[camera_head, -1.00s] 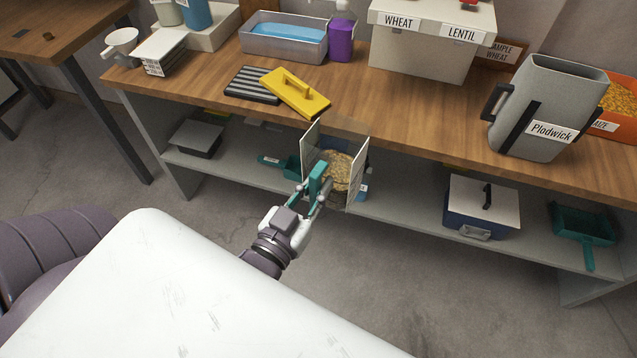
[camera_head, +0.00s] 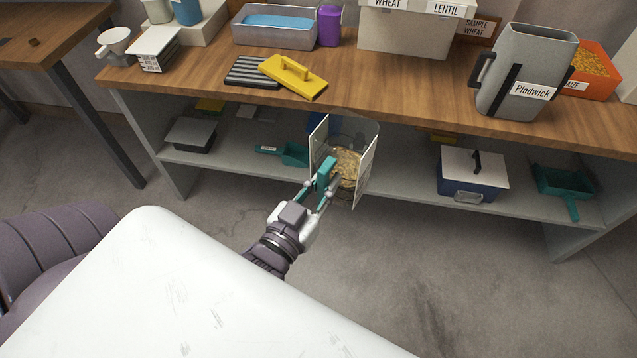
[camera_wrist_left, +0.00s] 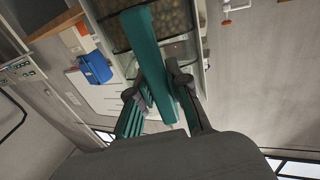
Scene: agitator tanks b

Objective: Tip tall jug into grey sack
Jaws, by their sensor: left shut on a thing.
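My left gripper (camera_head: 320,186) is shut on the teal handle of a tall jug (camera_head: 366,158) with pale side walls and golden grain inside. The jug is held in front of the bench's lower shelf, its open side facing up toward the head camera. The left wrist view shows the teal handle of the jug (camera_wrist_left: 150,45) between the fingers of the gripper (camera_wrist_left: 157,85), with grain behind it. I see no grey sack that I can make out. My right gripper is not in view.
The wooden bench (camera_head: 390,95) carries a grey Plodwick container (camera_head: 515,75), a yellow float (camera_head: 293,76) and a metal tray (camera_head: 272,38). On the lower shelf (camera_head: 400,190) are a blue box (camera_head: 466,185) and teal scoops (camera_head: 565,182). The floor in front is clear.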

